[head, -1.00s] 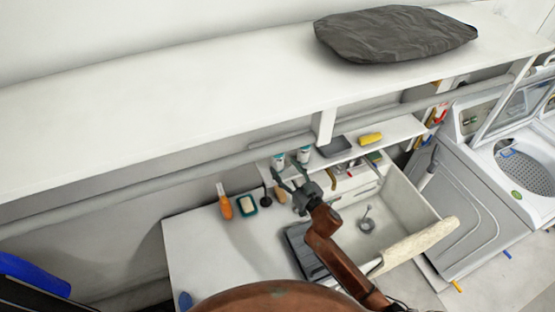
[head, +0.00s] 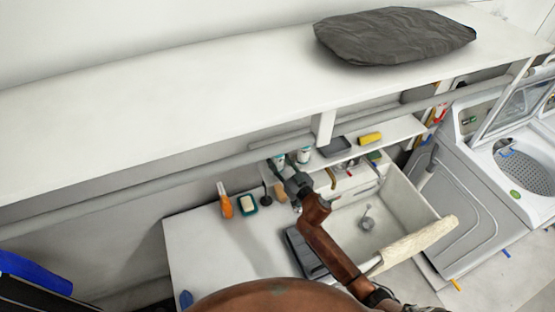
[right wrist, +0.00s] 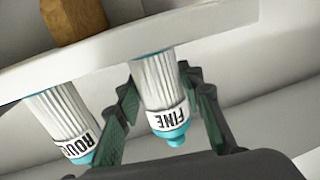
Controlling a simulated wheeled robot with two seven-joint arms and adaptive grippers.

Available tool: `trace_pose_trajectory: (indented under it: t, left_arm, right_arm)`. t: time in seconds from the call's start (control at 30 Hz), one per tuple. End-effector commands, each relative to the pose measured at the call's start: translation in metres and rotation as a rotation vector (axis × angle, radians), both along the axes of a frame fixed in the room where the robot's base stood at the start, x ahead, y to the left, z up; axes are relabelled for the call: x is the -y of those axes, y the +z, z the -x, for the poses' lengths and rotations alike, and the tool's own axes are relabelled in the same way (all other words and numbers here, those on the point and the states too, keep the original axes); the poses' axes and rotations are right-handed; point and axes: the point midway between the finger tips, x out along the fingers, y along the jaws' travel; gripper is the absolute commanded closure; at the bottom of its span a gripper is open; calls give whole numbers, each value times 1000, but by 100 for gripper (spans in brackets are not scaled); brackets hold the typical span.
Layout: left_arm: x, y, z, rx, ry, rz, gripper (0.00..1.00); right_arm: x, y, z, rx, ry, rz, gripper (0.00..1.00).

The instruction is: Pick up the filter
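Two white ribbed filters with teal ends show in the right wrist view: one marked FINE (right wrist: 163,95) and one whose visible letters read "ROU" (right wrist: 62,125), to its left. In the head view, the two small white filters (head: 279,160) (head: 303,155) sit side by side at the small shelf's left end. My right gripper (right wrist: 165,105) is open, with one finger on each side of the FINE filter. A gap shows on its left. In the head view, my right gripper (head: 280,170) is at the left filter. My left gripper is not in view.
The small shelf (head: 400,131) also holds a grey tray (head: 335,147) and a yellow item (head: 370,138). Below are a white sink (head: 390,225) and a counter (head: 205,260) with an orange bottle (head: 225,205). A long white upper shelf (head: 170,110) overhangs the area.

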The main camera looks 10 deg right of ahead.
Motion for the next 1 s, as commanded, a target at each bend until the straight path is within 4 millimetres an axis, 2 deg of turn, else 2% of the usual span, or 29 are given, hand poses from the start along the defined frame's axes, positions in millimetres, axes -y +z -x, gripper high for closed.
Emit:
trace_pose_trajectory:
  t: [0.03,0.37,0.77,0.93,1.0]
  left_arm:
    - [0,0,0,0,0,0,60]
    - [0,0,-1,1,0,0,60]
    - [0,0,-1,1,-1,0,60]
    - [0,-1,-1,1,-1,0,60]
    - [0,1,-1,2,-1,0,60]
  right_arm:
    - [0,0,0,0,0,0,71]
    - [0,0,0,0,0,0,94]
    - [0,9,0,3,1,0,94]
    - [0,34,0,7,3,3,94]
    - [2,46,12,5,2,1,94]
